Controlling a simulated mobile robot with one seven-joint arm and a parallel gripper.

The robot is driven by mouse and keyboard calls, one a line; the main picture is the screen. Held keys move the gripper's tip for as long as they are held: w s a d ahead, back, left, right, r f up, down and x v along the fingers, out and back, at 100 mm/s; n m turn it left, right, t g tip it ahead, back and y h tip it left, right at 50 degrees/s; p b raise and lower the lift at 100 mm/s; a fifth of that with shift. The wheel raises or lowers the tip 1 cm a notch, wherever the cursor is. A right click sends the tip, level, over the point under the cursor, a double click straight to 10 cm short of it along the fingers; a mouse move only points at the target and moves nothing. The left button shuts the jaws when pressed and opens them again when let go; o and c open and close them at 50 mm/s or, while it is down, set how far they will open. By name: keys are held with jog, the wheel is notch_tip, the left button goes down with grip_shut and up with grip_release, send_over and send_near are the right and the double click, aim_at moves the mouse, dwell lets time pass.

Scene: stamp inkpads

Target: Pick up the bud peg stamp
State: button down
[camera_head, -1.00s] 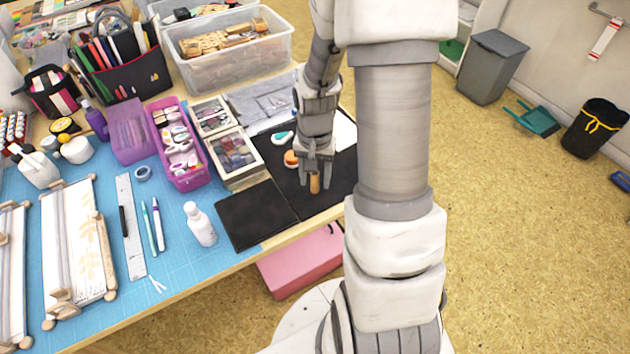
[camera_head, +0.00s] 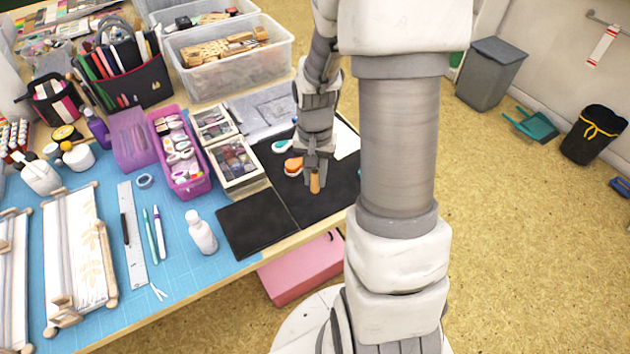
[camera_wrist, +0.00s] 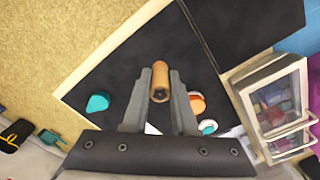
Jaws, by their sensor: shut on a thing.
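The bud peg stamp (camera_head: 315,183) is a small wooden peg over the black mat (camera_head: 334,188). Whether the peg's lower end touches the mat cannot be told.
An orange-and-white piece (camera_head: 293,166) and a teal piece (camera_head: 281,146) lie close left of my gripper. A box of inkpads (camera_head: 236,162) stands further left. A white bottle (camera_head: 201,232) stands on the blue cutting mat (camera_head: 183,268). The front of the black mat is clear.

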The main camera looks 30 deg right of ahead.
jog(key=w+d+r+p, duration=0.1)
jog(key=w+d+r, duration=0.6)
jog(key=w+d, duration=0.1)
jog(key=shift+w+r+p, duration=0.2)
jog(key=shift+r+p, duration=0.1)
jog(key=shift+p, duration=0.1)
